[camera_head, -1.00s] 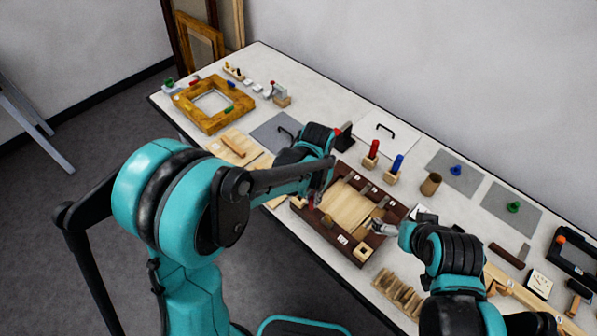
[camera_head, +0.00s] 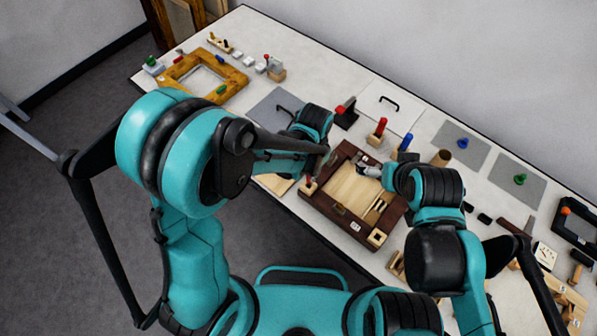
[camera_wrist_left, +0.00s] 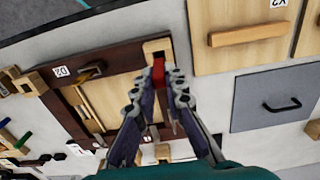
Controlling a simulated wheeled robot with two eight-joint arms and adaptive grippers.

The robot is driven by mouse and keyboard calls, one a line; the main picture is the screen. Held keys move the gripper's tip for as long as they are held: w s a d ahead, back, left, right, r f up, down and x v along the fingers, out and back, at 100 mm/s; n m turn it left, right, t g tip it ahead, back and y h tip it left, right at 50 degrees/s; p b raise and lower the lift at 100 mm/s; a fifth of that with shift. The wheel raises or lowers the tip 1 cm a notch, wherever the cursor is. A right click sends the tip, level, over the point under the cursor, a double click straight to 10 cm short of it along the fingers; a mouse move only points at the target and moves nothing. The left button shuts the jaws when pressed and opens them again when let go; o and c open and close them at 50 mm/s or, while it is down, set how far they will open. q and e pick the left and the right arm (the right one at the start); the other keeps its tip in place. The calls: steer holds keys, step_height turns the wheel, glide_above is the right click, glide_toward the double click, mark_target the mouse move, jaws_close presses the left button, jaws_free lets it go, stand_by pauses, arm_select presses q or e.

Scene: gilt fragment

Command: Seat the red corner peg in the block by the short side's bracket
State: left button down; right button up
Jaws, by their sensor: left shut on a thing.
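The dark brown frame (camera_head: 392,217) with a pale wooden panel lies on the table. My left gripper (camera_wrist_left: 168,72) is shut on the red corner peg (camera_wrist_left: 158,74), at a pale wooden block (camera_wrist_left: 157,46) on the frame's corner. In the head view this block (camera_head: 309,187) is at the frame's left corner. The fingers hide part of the peg, so I cannot tell how deep it sits. A brass-coloured bracket (camera_wrist_left: 90,72) is on the frame side near the "D2" label. My right gripper (camera_head: 366,170) is at the frame's far edge; its fingers are too small to read.
Another red peg (camera_head: 381,127) and a blue peg (camera_head: 405,142) stand in blocks behind the frame. A gilt frame (camera_head: 233,82) lies at the far left. A grey plate with a handle (camera_wrist_left: 275,100) and wooden boards (camera_wrist_left: 240,38) are near my left gripper.

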arm_select(q)
steer(key=f+b, duration=0.1)
steer(key=f, duration=0.1)
steer(key=f+b, duration=0.1)
steer(key=f, duration=0.1)
steer(key=shift+s+b, duration=0.2)
steer(key=shift+b, duration=0.15)
steer(key=shift+w+f, duration=0.15)
steer(key=shift+f, duration=0.05)
steer(key=shift+w+r, duration=0.1)
steer(key=shift+s, duration=0.2)
steer(key=c, duration=1.6)
jaws_free()
steer(key=shift+w, duration=0.1)
arm_select(e)
steer(key=f, duration=0.1)
steer(key=w+f, duration=0.1)
steer(key=f, duration=0.1)
